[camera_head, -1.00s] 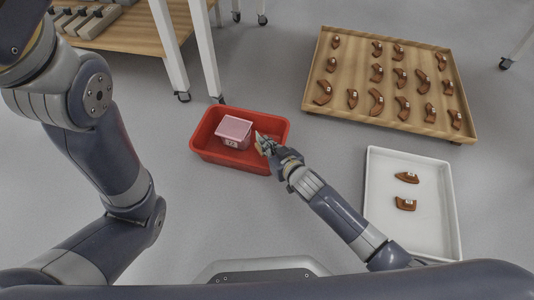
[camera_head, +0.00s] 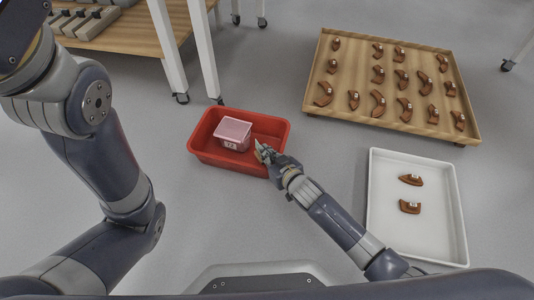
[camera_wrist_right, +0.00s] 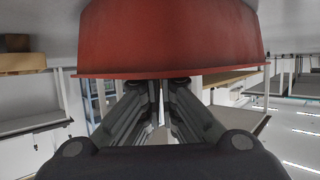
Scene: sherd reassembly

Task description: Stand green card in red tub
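The red tub (camera_head: 205,150) stands on the floor in the middle of the head view. Its wall (camera_wrist_right: 170,40) fills the top of the right wrist view, which looks upside down. My right gripper (camera_head: 262,150) is at the tub's right-hand rim, with its tips over or just inside the edge. In the wrist view its fingers (camera_wrist_right: 162,85) are close together with a narrow gap at the rim. I cannot tell whether something thin is between them. I cannot make out a green card in any view. My left arm shows at the left, but its gripper is out of view.
A pink-topped box (camera_head: 233,133) with a label sits inside the tub. A white tray (camera_head: 390,235) with two brown sherds lies at right. A wooden tray (camera_head: 390,112) with several sherds is behind it. A wooden-topped table (camera_head: 125,35) is at back left.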

